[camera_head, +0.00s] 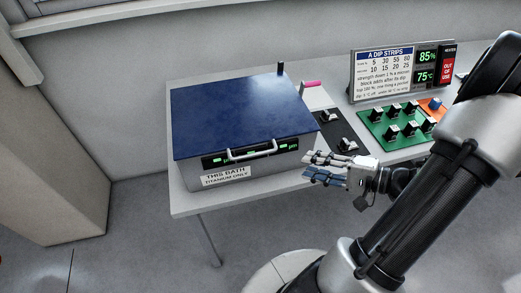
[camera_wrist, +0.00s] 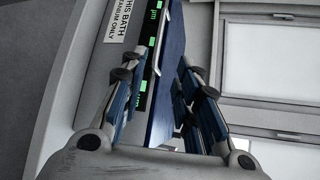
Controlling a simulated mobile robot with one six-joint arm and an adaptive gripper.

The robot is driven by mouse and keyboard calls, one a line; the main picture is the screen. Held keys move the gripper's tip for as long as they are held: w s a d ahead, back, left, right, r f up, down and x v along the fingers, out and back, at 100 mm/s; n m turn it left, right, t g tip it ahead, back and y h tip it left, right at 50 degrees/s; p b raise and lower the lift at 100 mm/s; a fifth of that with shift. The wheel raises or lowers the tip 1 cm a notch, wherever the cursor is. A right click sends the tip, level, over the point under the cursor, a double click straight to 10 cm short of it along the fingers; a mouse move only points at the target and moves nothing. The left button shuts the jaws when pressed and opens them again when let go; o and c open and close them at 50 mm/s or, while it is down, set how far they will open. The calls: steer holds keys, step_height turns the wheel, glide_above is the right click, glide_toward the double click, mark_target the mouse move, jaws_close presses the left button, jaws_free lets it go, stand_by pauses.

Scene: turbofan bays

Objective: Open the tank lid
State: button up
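The tank (camera_head: 240,181) is a grey box on the table, labelled "THIS BATH TITANIUM ONLY". Its dark blue lid (camera_head: 240,108) lies flat and closed on top. A pale bar handle (camera_head: 252,151) sits on the front edge, between green displays. My gripper (camera_head: 306,168) is at the tank's front right corner, right of the handle and apart from it. In the wrist view my gripper (camera_wrist: 156,72) is open, with its fingers spread and nothing held. The lid's blue edge (camera_wrist: 168,75) and the handle (camera_wrist: 158,50) show beyond and between the fingers.
Right of the tank are a dark switch panel (camera_head: 340,131), a pink-topped item (camera_head: 311,84) and a green board (camera_head: 396,126) with several black blocks. A dip strips sign (camera_head: 384,74) stands behind. The table's front edge is near my gripper. Floor in front is clear.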

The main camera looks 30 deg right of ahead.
mark_target(257, 155)
steer(key=b+x, duration=0.2)
steer(key=x, duration=1.5)
steer(key=shift+a+f, duration=0.15)
steer(key=shift+c, duration=0.3)
jaws_close()
